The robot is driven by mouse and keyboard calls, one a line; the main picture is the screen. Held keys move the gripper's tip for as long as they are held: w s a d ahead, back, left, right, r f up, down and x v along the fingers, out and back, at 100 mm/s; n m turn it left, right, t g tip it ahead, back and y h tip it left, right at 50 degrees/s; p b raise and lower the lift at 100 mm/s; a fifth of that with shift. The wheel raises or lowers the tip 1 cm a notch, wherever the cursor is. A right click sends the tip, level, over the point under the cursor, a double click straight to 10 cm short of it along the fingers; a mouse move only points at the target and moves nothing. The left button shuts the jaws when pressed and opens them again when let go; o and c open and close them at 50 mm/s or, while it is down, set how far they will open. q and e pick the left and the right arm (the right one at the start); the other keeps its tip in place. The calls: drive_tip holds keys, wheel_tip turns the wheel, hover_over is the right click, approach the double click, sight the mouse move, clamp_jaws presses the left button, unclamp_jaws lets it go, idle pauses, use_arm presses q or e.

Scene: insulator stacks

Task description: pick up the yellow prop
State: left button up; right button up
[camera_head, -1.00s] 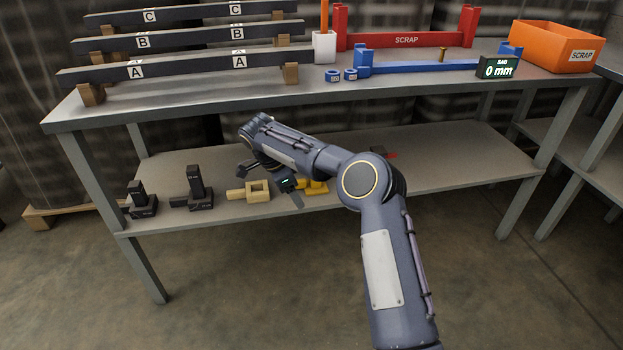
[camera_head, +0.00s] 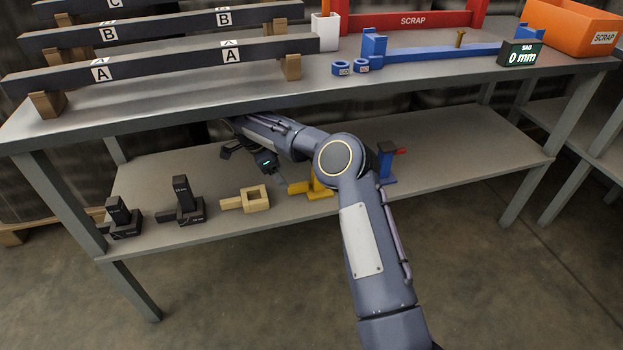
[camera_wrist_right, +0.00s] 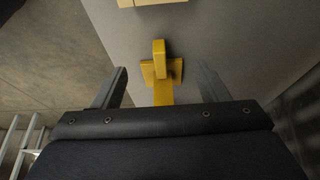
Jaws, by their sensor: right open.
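The yellow prop (camera_head: 318,190) stands on the lower shelf of the workbench, partly hidden behind my right arm in the head view. In the right wrist view the yellow prop (camera_wrist_right: 161,72) shows from above, with an upright bar on a squarish base and a part reaching toward my gripper. My right gripper (camera_wrist_right: 163,78) is open and empty, with one finger on each side of the prop; I see no contact. In the head view my right gripper (camera_head: 262,168) is above the lower shelf, left of the prop. My left gripper is out of view.
A pale wooden fork-shaped piece (camera_head: 246,199) lies left of the prop, with black stepped blocks (camera_head: 184,203) further left. A blue piece with a red part (camera_head: 387,165) is to the right. The bench top (camera_head: 215,100) overhangs the shelf and carries long labelled bars.

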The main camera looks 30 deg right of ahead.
drive_tip(key=b, duration=0.2)
hover_over(303, 184)
drive_tip(key=a, duration=0.2)
drive_tip(key=shift+w+d+f, duration=0.1)
drive_tip(key=shift+w, duration=0.2)
drive_tip(key=shift+s+d, duration=0.25)
drive_tip(key=shift+d, duration=0.7)
drive_tip(key=d, duration=0.2)
drive_tip(key=s+d, duration=0.1)
drive_tip(key=shift+d+b, duration=0.3)
drive_tip(key=shift+d, duration=0.1)
drive_tip(key=shift+d+f+b, duration=0.2)
drive_tip(key=shift+f+b, duration=0.3)
drive_tip(key=shift+b, duration=0.05)
drive_tip(key=shift+r, duration=0.1)
drive_tip(key=shift+c, duration=0.5)
clamp_jaws()
